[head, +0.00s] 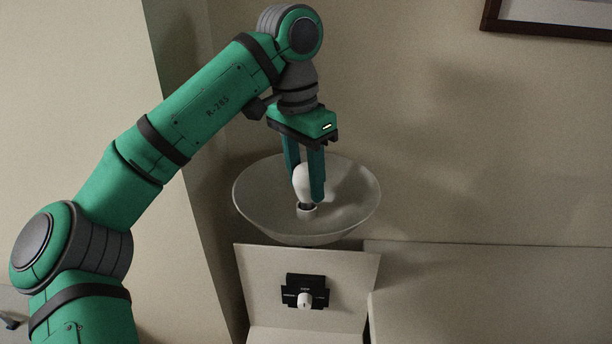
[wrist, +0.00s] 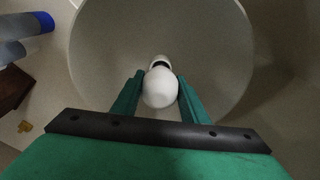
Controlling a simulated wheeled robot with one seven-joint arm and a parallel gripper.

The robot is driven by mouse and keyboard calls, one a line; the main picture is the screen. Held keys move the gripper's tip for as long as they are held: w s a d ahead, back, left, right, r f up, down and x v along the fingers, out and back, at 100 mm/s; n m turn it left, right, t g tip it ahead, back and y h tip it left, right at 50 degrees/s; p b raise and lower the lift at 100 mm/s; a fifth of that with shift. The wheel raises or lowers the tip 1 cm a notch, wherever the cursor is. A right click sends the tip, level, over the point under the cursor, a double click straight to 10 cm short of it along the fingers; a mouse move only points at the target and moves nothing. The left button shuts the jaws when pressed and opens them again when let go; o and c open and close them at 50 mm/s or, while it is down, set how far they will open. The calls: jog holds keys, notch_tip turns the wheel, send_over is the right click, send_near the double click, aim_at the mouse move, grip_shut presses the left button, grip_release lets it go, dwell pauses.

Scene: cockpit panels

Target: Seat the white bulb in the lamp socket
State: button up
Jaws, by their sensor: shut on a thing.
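The white bulb (head: 301,182) is upright between the fingers of my gripper (head: 309,198), which is shut on it. In the wrist view the bulb (wrist: 160,88) sits between the two green fingertips (wrist: 159,84). The lamp is a wide pale bowl (head: 358,205) with a small light socket (head: 306,212) at its middle. The bulb's dark base is at the top of the socket in the head view. I cannot tell whether it is touching, inside or just above it. In the wrist view the bulb mostly hides the socket (wrist: 159,61).
Below the bowl is a pale panel (head: 262,285) with a black plate (head: 318,285) and a white knob (head: 304,300). A pale ledge (head: 490,290) lies to the right. A dark-framed picture (head: 545,22) hangs at the upper right. Blue-capped objects (wrist: 44,21) show at the wrist view's upper left.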

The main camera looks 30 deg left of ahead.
jog(key=shift+f, duration=0.25)
jog(key=o, duration=1.1)
jog(key=shift+w, duration=0.1)
jog(key=shift+s, duration=0.2)
jog(key=r, duration=0.7)
jog(key=s+r, duration=0.1)
jog(key=r, duration=0.2)
jog(key=shift+s+a+r, duration=0.1)
jog(key=shift+a+r, duration=0.2)
jog(key=shift+r, duration=0.05)
